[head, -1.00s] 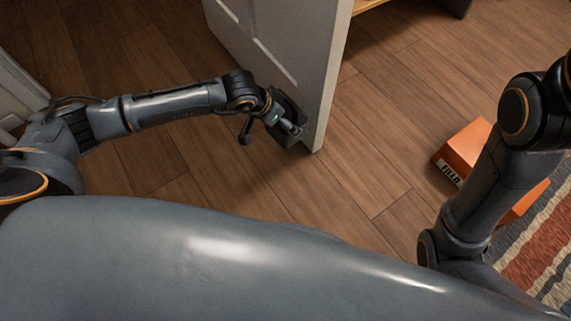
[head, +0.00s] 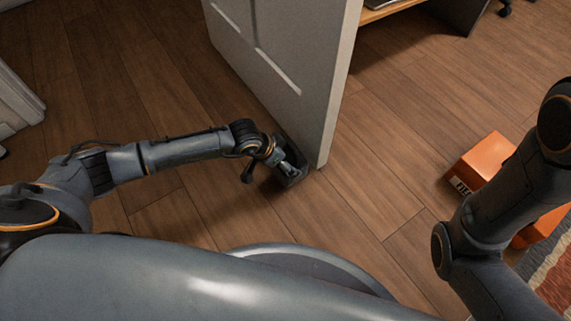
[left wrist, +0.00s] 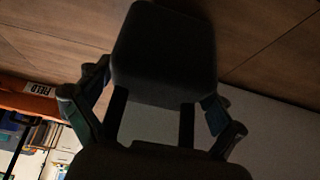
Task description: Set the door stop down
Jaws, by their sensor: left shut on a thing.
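The door stop (head: 294,178) is a dark, nearly black block beside the lower free edge of the white door (head: 290,70). My left gripper (head: 284,163) is shut on it, with the arm reaching in from the left. In the left wrist view the door stop (left wrist: 163,55) shows as a large dark block in front of the fingers (left wrist: 155,115). Its underside is hidden, and I cannot tell whether it touches the floor. My right arm shows at the right of the head view, but its gripper is out of view.
The wood floor (head: 380,200) is clear around the door's edge. An orange box (head: 487,157) with a label stands at the right, partly behind my right arm. A striped rug (head: 550,272) lies at the lower right. A desk or shelf (head: 392,10) stands behind the door.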

